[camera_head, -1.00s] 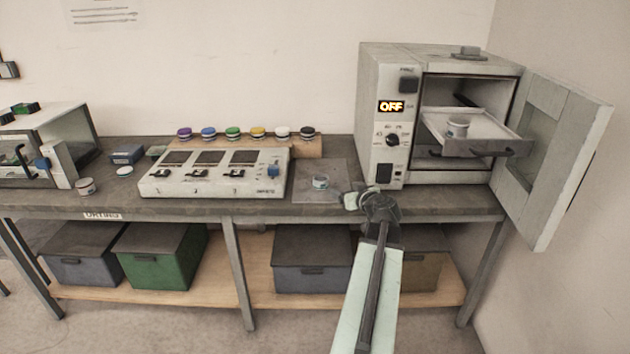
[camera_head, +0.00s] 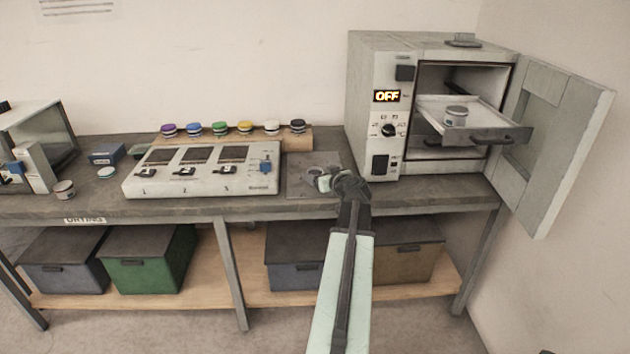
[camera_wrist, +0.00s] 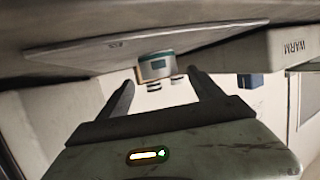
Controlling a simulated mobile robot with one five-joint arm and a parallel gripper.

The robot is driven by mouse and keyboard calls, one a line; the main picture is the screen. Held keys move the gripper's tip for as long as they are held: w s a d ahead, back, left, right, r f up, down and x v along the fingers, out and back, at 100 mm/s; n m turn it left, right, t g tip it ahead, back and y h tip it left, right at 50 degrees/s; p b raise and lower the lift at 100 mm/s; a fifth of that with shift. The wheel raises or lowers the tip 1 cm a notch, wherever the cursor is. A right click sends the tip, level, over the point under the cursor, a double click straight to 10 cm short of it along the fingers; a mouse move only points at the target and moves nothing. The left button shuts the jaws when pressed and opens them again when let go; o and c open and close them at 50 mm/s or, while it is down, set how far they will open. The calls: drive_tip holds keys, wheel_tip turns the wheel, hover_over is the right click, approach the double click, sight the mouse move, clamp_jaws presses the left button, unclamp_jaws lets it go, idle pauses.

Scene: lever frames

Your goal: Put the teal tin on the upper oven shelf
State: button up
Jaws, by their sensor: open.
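The teal tin (camera_head: 313,171) stands on a grey mat on the bench, partly hidden by my gripper (camera_head: 325,180). In the wrist view the tin (camera_wrist: 157,66), pale with a teal band, shows in line with the gap between the open fingers of my gripper (camera_wrist: 161,76). The fingers are not closed on it. The oven (camera_head: 380,105) at the right has its door (camera_head: 555,140) open. Its upper shelf (camera_head: 485,122) is pulled out and carries another tin (camera_head: 456,116) with a grey band.
A panel with several switches (camera_head: 205,170) lies left of the mat. Behind it a wooden rack (camera_head: 225,140) holds several tins with coloured lids. The open door and drawn-out shelf stick out at the right. Storage boxes (camera_head: 145,262) stand below the bench.

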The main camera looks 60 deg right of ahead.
drive_tip(key=x, duration=0.2)
drive_tip(key=shift+w+d+f+b, duration=0.2)
drive_tip(key=shift+w+d+b, duration=0.05)
drive_tip(key=shift+b, duration=0.05)
drive_tip(key=shift+a+r, duration=0.1)
